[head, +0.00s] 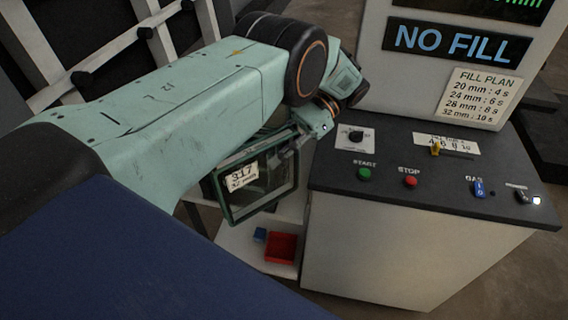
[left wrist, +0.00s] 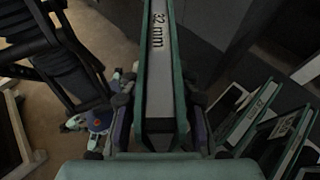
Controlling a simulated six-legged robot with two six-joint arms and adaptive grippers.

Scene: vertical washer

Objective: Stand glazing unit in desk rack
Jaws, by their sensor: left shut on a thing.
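The glazing unit (head: 262,193) is a dark glass pane with a green frame and a white label reading 317, 32 mm. My left gripper (head: 298,142) is shut on its upper edge, and the unit hangs tilted beside the control desk. In the left wrist view the unit's long edge (left wrist: 160,75), marked 32 mm, runs between the fingers of my left gripper (left wrist: 160,115). Several green-edged units (left wrist: 250,115) stand in a slanted row at the right there. I cannot tell whether a rack holds them. My right gripper is not in view.
The control desk (head: 400,245) has START and STOP buttons, knobs and a NO FILL display (head: 458,42). A red bin (head: 281,247) and a small blue block (head: 260,235) sit on a low white shelf (head: 235,245) below the unit. Dark framework with rollers stands at back left.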

